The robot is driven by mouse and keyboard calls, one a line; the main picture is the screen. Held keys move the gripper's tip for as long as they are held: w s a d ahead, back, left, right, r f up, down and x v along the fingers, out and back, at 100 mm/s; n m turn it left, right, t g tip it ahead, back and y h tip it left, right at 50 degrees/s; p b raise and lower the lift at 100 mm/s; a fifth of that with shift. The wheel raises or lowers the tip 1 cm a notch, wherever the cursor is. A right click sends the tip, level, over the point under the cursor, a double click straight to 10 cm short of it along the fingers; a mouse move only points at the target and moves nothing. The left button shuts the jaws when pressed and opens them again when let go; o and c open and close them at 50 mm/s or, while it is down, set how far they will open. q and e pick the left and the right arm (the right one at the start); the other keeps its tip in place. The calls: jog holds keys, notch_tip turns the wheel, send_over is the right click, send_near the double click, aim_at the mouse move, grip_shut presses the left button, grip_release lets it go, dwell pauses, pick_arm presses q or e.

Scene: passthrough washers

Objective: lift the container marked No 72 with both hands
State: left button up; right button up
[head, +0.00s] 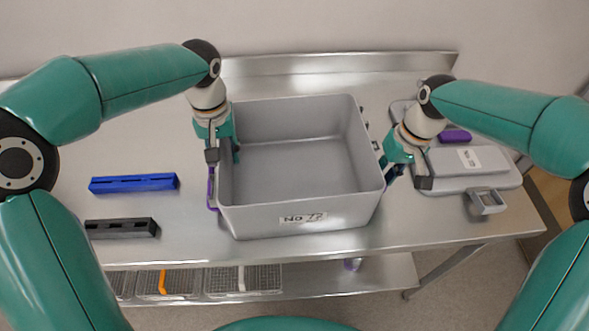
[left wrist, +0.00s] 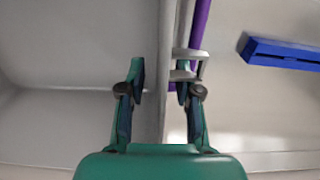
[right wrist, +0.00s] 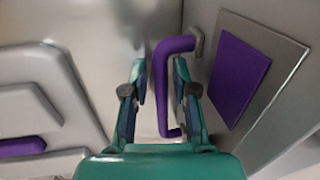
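The grey open container (head: 305,212) stands on the steel table, its front label (head: 303,218) reading No 72. It looks empty. My left gripper (head: 225,150) is at its left wall, open. In the left wrist view its fingers (left wrist: 160,85) straddle the wall (left wrist: 160,120), one inside and one outside. The purple left handle (head: 211,187) hangs outside that wall; it also shows in the left wrist view (left wrist: 199,25). My right gripper (head: 402,172) is at the right wall, open. In the right wrist view the purple right handle (right wrist: 160,90) lies between its fingers (right wrist: 158,78).
A grey lid (head: 465,181) with a label and a latch lies right of the container, close to my right gripper. A blue bar (head: 134,183) and a black bar (head: 121,228) lie at the left. Wire baskets (head: 243,281) stand on the lower shelf.

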pick_arm(q)
jog(key=shift+f, duration=0.7)
pick_arm(e)
jog(key=shift+a+f, duration=0.15)
jog(key=shift+f, duration=0.55)
jog(key=shift+c, duration=0.2)
pick_arm(q)
jog(key=c, duration=0.5)
pick_arm(e)
grip_shut()
pick_arm(q)
grip_shut()
jog(key=shift+r, duration=0.1)
pick_arm(e)
jog(key=shift+r, duration=0.15)
